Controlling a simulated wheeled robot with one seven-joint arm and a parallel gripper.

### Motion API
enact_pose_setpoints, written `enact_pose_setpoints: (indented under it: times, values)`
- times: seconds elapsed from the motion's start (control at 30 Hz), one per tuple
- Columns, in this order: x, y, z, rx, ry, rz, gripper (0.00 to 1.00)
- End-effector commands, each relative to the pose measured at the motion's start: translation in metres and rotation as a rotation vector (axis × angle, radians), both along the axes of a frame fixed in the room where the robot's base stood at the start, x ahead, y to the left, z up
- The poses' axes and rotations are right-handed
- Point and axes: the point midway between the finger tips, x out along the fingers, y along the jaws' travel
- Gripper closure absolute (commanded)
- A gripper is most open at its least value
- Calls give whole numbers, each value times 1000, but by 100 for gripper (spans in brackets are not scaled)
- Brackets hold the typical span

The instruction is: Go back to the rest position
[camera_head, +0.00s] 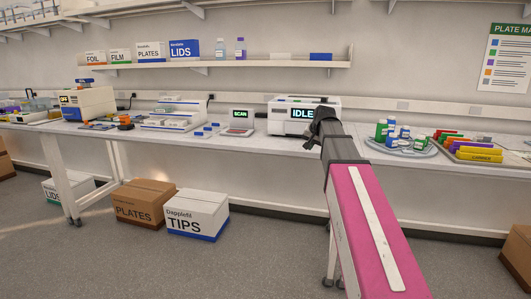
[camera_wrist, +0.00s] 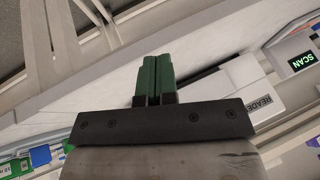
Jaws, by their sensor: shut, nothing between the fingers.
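My gripper (camera_wrist: 154,62) shows in the wrist view with its two green fingers side by side, shut and empty. In the head view my pink arm reaches forward from the lower right, and its dark end is in front of the bench's edge, partly over the IDLE machine (camera_head: 304,115).
The long white bench (camera_head: 250,142) runs along the wall. A SCAN device (camera_head: 239,121) stands left of the arm. PLATES (camera_head: 144,201) and TIPS (camera_head: 197,214) boxes are on the floor.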

Motion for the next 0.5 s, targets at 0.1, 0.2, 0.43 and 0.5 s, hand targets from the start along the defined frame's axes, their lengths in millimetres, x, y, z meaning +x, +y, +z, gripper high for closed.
enact_pose_setpoints:
  times: [0.1, 0.2, 0.43, 0.5]
  values:
    - [-25, 2, -57, -33, 54, 24, 100]
    - [-43, 2, -99, -60, 98, 46, 100]
    - [-95, 4, -189, -123, 196, 105, 100]
    - [-113, 5, -214, -142, 227, 126, 100]
